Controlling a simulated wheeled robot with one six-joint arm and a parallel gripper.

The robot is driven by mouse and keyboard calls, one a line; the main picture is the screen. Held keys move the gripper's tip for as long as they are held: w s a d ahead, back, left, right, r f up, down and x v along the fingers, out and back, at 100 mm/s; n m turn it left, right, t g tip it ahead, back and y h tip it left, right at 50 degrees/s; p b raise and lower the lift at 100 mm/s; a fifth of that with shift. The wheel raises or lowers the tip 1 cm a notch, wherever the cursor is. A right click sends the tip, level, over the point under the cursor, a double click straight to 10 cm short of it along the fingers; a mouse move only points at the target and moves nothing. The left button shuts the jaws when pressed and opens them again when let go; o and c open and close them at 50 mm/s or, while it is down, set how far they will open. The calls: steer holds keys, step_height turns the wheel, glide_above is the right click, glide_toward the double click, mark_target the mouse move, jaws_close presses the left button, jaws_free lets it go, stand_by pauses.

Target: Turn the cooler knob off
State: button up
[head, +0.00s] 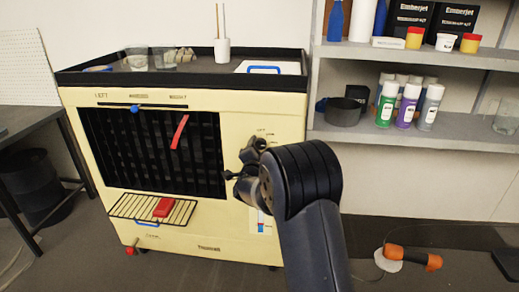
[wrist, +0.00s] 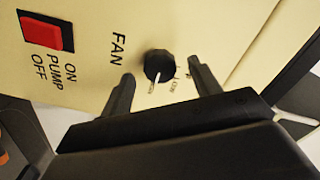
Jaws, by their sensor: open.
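The cream cooler (head: 205,235) stands left of centre in the head view. In the wrist view its round black knob (wrist: 158,66) sits beside the word FAN, with a white pointer line and small markings partly hidden. My gripper (wrist: 163,84) is open, with one finger on each side of the knob in that view. I cannot tell whether either finger touches it. In the head view my gripper (head: 244,168) is at the cooler's right front panel, and my arm hides part of that panel.
A red pump switch (wrist: 46,33) is on the same panel. A wire rack (head: 125,207) holding a red block (head: 163,207) juts out from the cooler's lower front. Shelves (head: 450,150) with cans and boxes stand at right. An orange tool (head: 412,257) lies on the floor.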

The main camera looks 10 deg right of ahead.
steer(key=shift+w+d, duration=0.15)
steer(key=shift+w, duration=0.35)
steer(key=shift+c, duration=0.6)
steer(key=c, duration=0.9)
steer(key=shift+o, duration=0.2)
